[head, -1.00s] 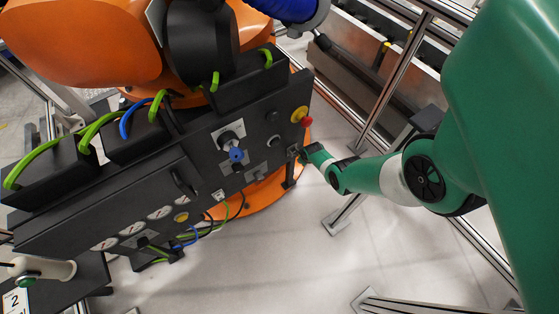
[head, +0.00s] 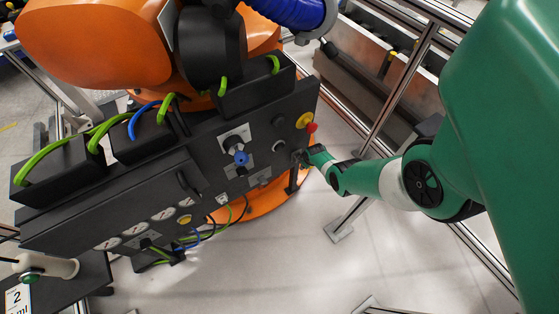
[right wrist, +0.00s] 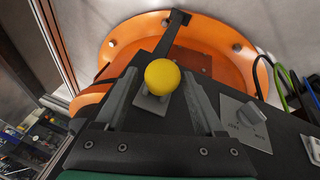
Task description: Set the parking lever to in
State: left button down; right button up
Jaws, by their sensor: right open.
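The parking lever is most likely the yellow ball knob (right wrist: 162,77) on a grey plate on the dark drive unit (head: 110,205). In the right wrist view the ball shows between the two fingers of my right gripper (right wrist: 160,98). The fingers are apart, one on each side of the ball; I cannot tell whether either touches it. In the head view my right gripper (head: 301,158) is at the right end of the unit's front, and it hides the lever there. My left gripper is not in view.
A red stop button on a yellow base (head: 304,121) sits just above my right gripper. A blue knob (head: 240,158) is further left. A rotary switch (right wrist: 250,117) is beside the right finger. Metal frame posts (head: 400,90) stand behind my right arm.

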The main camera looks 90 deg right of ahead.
jog(key=p+v, duration=1)
jog(key=v, duration=0.1)
jog(key=shift+r, duration=0.3)
